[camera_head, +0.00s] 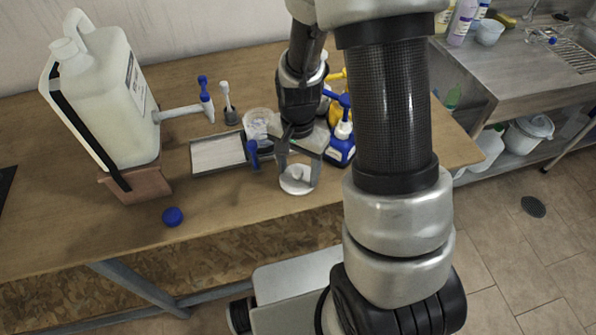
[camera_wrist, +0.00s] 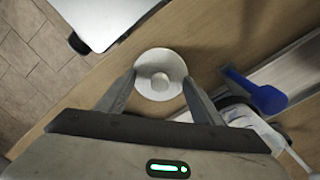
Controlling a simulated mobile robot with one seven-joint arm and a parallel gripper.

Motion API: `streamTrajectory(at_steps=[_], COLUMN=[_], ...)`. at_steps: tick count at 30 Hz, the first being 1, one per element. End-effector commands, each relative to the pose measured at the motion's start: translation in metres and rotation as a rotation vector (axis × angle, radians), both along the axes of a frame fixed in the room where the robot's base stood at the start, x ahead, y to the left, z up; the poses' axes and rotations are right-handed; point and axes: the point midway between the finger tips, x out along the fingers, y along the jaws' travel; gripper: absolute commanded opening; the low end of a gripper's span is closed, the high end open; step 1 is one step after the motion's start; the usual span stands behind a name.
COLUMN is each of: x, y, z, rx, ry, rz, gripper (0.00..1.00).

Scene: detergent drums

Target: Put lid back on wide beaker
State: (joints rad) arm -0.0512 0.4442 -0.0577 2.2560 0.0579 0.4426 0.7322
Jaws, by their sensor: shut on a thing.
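A round white lid (camera_head: 295,183) with a central knob is between the fingertips of my gripper (camera_head: 297,174), near the table's front edge. In the wrist view the lid (camera_wrist: 160,62) sits flat between the two fingers of my gripper (camera_wrist: 158,85), which touch its sides. I cannot tell how high it is above the table. A clear open vessel (camera_head: 258,121), likely the wide beaker, stands behind and left of my gripper. A clear vessel with dark markings (camera_wrist: 250,122) shows partly at lower right in the wrist view, cut by my gripper.
A metal tray (camera_head: 217,155) and a blue-handled tool (camera_head: 252,152) lie left of my gripper. A large white canister (camera_head: 105,100) with a spout and a blue cap (camera_head: 172,216) are at left.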

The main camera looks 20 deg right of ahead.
Motion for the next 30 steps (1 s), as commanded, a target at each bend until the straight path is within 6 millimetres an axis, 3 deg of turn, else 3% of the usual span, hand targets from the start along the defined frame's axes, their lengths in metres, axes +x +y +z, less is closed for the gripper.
streamTrajectory(at_steps=[2,9,16,20,24,30], x=[0.0,0.001,0.007,0.036,0.081,0.129], y=[0.0,0.0,0.002,0.011,0.028,0.052], z=[0.011,0.06,0.097,0.122,0.146,0.168], rx=[0.0,0.001,-0.001,-0.005,-0.006,-0.002], ry=[-0.001,-0.005,-0.002,-0.001,0.001,0.002], rz=[0.0,0.001,0.001,0.005,0.007,0.004], gripper=[0.0,0.0,0.0,0.0,0.0,0.0])
